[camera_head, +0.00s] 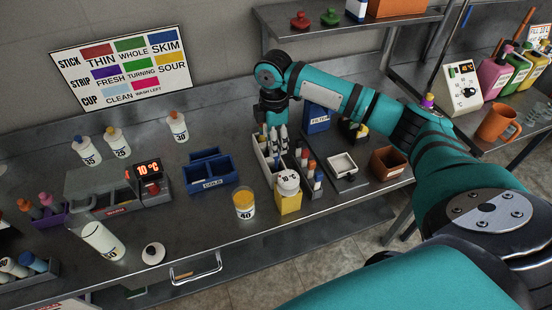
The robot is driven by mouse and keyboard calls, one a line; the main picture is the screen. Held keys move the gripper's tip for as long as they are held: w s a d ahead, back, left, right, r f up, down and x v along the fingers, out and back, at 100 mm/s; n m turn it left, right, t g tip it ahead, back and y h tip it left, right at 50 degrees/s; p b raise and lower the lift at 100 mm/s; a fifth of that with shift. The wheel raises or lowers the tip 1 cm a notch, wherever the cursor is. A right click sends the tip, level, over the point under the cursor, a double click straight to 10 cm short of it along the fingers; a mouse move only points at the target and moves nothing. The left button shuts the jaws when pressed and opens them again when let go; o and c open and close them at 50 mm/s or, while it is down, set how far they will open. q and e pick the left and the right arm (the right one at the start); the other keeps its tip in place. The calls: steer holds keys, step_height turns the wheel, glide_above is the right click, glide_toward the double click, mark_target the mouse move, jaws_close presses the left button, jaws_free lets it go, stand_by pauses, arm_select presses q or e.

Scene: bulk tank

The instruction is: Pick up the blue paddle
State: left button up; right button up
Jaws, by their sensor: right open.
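My right arm comes in from the right and bends down at the wrist. My right gripper (275,142) is open and points down over a narrow pale rack (266,170) on the steel bench. A small blue upright piece (273,138), perhaps the blue paddle, shows close by the fingers. I cannot tell whether the fingers touch it, and its lower part is hidden in the rack. My left gripper is not in view.
A yellow block with a white-lidded jar (288,184) and a cup of orange liquid (244,204) stand in front of the rack. A blue box (211,173) lies left. A pale tray (342,165) and brown box (388,162) stand right.

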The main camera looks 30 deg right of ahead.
mark_target(276, 158)
steer(key=f+p, duration=0.1)
steer(key=f, duration=0.1)
steer(key=f+p, duration=0.1)
steer(key=f, duration=0.1)
steer(key=shift+s+d, duration=0.2)
steer(key=shift+f, duration=0.6)
jaws_close()
steer(key=shift+r, duration=0.15)
